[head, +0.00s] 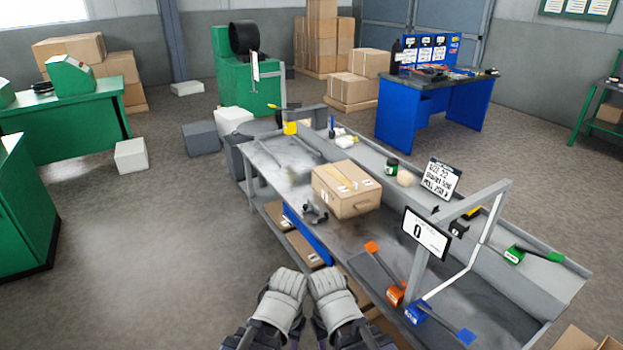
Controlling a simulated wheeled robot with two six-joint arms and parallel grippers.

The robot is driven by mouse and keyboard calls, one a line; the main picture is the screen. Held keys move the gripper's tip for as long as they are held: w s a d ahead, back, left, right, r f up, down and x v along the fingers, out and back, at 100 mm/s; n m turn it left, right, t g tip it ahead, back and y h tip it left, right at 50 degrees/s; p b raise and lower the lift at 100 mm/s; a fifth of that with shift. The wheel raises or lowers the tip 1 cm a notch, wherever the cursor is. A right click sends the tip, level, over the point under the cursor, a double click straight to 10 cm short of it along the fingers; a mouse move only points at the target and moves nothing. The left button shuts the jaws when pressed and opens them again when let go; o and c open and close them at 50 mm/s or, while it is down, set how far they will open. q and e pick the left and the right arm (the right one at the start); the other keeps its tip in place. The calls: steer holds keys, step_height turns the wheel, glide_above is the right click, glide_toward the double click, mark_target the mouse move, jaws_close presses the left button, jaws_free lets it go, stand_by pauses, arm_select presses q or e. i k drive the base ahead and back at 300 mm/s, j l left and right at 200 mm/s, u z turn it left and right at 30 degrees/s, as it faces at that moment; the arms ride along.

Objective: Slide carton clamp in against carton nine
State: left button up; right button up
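A brown carton (340,202) with tape and white labels stands on the grey workbench; any number on it is too small to read. A small dark metal piece (315,213) lies on the bench just in front of the carton's left corner. It may be the carton clamp, but I cannot tell for sure. My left gripper (290,282) and my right gripper (328,284) are side by side at the bottom, short of the bench's near edge and away from the carton. Both look grey and fist-like; their fingertips are not clearly visible, and I see nothing held.
An orange-handled tool (383,272) and a blue-handled tool (440,322) lie on the bench at the right. A grey frame with a display (426,234) reading 0 rises there. A green jar (391,166) stands behind the carton. More cartons lie on the lower shelf.

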mark_target(310, 208)
steer(key=i+j+z, duration=0.25)
steer(key=i, duration=0.4)
steer(key=i+j+z, duration=0.25)
steer(key=i+j, duration=0.15)
steer(key=i, duration=0.25)
steer(key=i+j+z, duration=0.25)
steer(key=i+j, duration=0.25)
steer(key=i, duration=0.05)
